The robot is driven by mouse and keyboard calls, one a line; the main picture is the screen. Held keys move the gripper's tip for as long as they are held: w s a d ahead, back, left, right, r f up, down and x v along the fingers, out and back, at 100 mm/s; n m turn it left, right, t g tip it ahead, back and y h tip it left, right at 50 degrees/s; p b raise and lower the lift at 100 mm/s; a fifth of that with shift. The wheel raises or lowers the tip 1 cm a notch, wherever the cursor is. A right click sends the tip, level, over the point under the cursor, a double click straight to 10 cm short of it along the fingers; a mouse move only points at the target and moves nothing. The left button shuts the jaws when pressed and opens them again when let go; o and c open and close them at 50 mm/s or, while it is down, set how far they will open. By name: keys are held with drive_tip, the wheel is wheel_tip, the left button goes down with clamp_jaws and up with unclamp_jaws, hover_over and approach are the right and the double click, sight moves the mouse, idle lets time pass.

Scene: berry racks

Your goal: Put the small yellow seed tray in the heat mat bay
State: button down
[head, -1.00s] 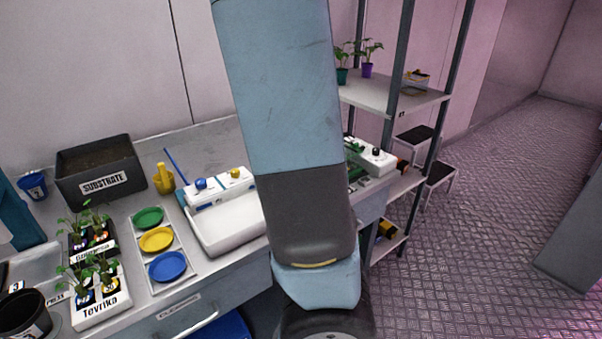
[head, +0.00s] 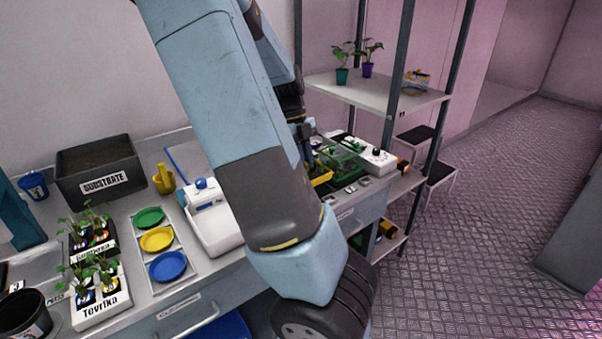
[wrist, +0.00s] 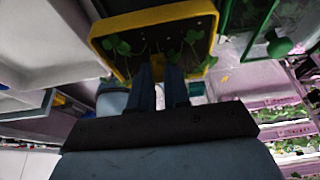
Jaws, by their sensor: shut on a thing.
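The small yellow seed tray (head: 322,178) shows behind my arm, at the bench's right part. In the wrist view the yellow tray (wrist: 150,17) holds dark soil and several green seedlings. My gripper (wrist: 165,75) is shut on its near edge; the exact contact is hard to see. In the head view my gripper (head: 306,140) is partly hidden by my arm, just above the tray. I cannot make out a heat mat bay for certain. A green, clear-lidded box (head: 342,160) stands right beside the tray, and a white unit with a dark knob (head: 374,157) lies farther right.
A white basin and blue-knobbed unit (head: 205,195) stand left of the tray. Farther left are coloured saucers (head: 157,239), a substrate box (head: 100,180) and potted seedlings (head: 98,280). A metal rack (head: 375,95) stands behind. The floor at right is open.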

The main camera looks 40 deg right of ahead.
drive_tip(key=shift+w+d+f, duration=0.25)
drive_tip(key=shift+w+f, duration=0.65)
drive_tip(key=shift+f, duration=1.85)
drive_tip(key=c, duration=1.1)
unclamp_jaws()
